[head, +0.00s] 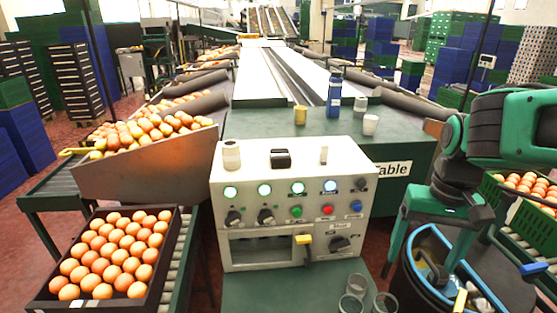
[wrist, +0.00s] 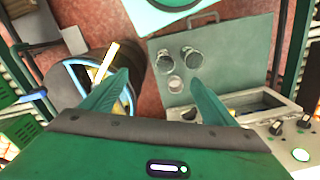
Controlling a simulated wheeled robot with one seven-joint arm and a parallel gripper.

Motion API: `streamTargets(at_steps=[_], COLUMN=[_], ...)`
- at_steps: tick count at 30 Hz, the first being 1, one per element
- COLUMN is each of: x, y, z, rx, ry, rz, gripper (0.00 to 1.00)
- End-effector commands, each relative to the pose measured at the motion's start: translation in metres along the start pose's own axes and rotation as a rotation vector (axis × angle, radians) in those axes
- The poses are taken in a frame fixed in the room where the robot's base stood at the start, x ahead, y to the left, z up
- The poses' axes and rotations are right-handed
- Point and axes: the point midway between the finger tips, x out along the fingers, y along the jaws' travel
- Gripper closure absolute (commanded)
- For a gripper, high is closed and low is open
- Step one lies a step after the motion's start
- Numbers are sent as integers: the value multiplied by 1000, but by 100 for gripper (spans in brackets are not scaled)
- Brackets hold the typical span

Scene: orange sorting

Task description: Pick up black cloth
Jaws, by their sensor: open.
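A small black item (head: 280,158) lies on top of the white control box (head: 232,180), between a white jar and a small white object. It may be the black cloth, but it is too small to tell. My gripper (head: 425,262) hangs at the right, beside the control box and over the blue-rimmed bin (head: 415,238). It is well apart from the black item. In the wrist view my gripper (wrist: 160,82) has its two green fingers spread, with nothing between them. I make out no black cloth in the wrist view.
A blue bottle (head: 334,94), a yellow cup (head: 300,115) and a white cup (head: 370,124) stand on the green table behind the box. Glass cups (head: 355,285) stand on the low green surface in front. A crate of oranges (head: 38,300) is at the left.

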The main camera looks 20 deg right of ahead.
Motion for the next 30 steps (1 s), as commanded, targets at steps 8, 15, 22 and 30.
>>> streamTargets(at_steps=[8,15,22,30], x=[-56,-102,-135,-159], y=[-61,-146,-232,-316], z=[-77,-145,-194,-230], rx=[260,538,798,1070], ry=[16,9,-20,-71], rz=[-4,-25,-45,-65], gripper=[19,19,19,19])
